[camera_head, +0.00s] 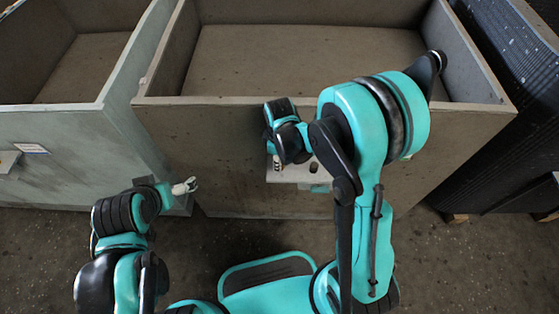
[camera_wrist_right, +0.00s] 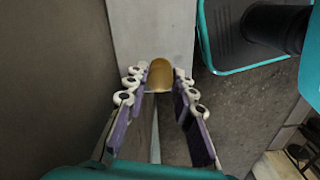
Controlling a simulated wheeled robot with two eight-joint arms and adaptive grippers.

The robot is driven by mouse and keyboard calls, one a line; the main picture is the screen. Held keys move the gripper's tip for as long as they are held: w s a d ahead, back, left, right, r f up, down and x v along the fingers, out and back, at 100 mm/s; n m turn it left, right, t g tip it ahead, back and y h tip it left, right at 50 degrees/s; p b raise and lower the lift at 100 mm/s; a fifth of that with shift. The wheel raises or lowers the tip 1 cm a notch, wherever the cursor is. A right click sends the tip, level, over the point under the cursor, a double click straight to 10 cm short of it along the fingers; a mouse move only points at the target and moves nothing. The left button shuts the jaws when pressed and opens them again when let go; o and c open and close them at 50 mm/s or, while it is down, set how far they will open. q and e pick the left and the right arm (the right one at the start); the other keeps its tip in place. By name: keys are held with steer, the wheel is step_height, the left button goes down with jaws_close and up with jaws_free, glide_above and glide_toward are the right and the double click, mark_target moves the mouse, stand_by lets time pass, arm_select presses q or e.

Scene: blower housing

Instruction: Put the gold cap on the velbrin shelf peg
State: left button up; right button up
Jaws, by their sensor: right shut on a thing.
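The gold cap (camera_wrist_right: 160,72) is between the two fingertips of my right gripper (camera_wrist_right: 162,80) in the right wrist view. The gripper is shut on it. In the head view my right gripper (camera_head: 278,163) is at the left part of a small pale shelf (camera_head: 300,174) on the front of the middle bin; the cap cannot be made out there. A short dark peg or hole (camera_head: 313,167) shows on this shelf, just right of the gripper. No readable name shows on the shelf. My left gripper (camera_head: 185,186) is low at the left, apart from the cap; its finger opening is unclear.
The large open bin (camera_head: 310,60) stands behind the shelf. A grey-green bin (camera_head: 60,175) at left has a small ledge (camera_head: 8,160) and a white label (camera_head: 32,148). A dark ribbed stack (camera_head: 500,130) stands at right. Bare floor lies below the bins.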

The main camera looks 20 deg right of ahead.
steer(key=shift+f+b, duration=0.5)
steer(key=shift+f, duration=0.1)
steer(key=o, duration=1)
steer(key=shift+r, duration=0.1)
step_height(320, 180, up, 12)
steer(key=shift+f, duration=0.1)
steer(key=s+d+r+m+t, duration=0.1)
steer(key=s+r+m+t, duration=0.1)
steer(key=s+m, duration=0.1)
steer(key=s+d+r+m+t, duration=0.2)
steer(key=s+m, duration=0.2)
steer(key=m, duration=0.1)
steer(key=s+d+r+m+t, duration=0.1)
steer(key=s+r+m+t, duration=0.1)
steer(key=s+m+t, duration=0.1)
steer(key=shift+s+d+r+m, duration=0.2)
steer(key=shift+d+r+m, duration=0.05)
steer(key=shift+d+m, duration=0.15)
